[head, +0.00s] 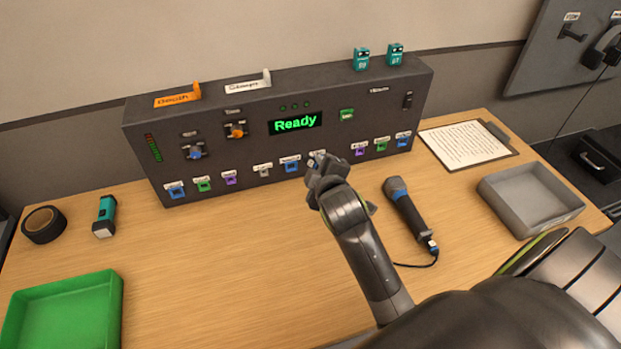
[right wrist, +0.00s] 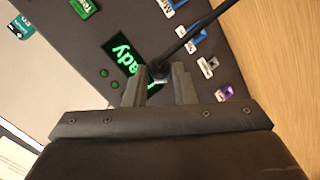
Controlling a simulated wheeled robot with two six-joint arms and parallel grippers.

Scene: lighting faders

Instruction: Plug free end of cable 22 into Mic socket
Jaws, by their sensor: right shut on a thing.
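My right gripper (head: 318,178) is in front of the lower middle of the dark console (head: 230,110). In the right wrist view its fingers (right wrist: 160,85) are closed on the end of a thin black cable (right wrist: 207,25). No number can be read on it, and the plug is mostly hidden between the fingers. The blue Mic socket (right wrist: 178,4) is at the top edge of the wrist view, its label partly cut off. The held end appears apart from it. The microphone (head: 407,208) lies on the table with a cable at its tail. My left gripper is out of view.
The console has a row of coloured sockets and a lit Ready display (head: 295,123). A grey tray (head: 555,215) and clipboard (head: 465,143) are on the right. A green tray (head: 112,310), torch (head: 105,216) and tape roll (head: 43,225) are on the left. The middle-left table is clear.

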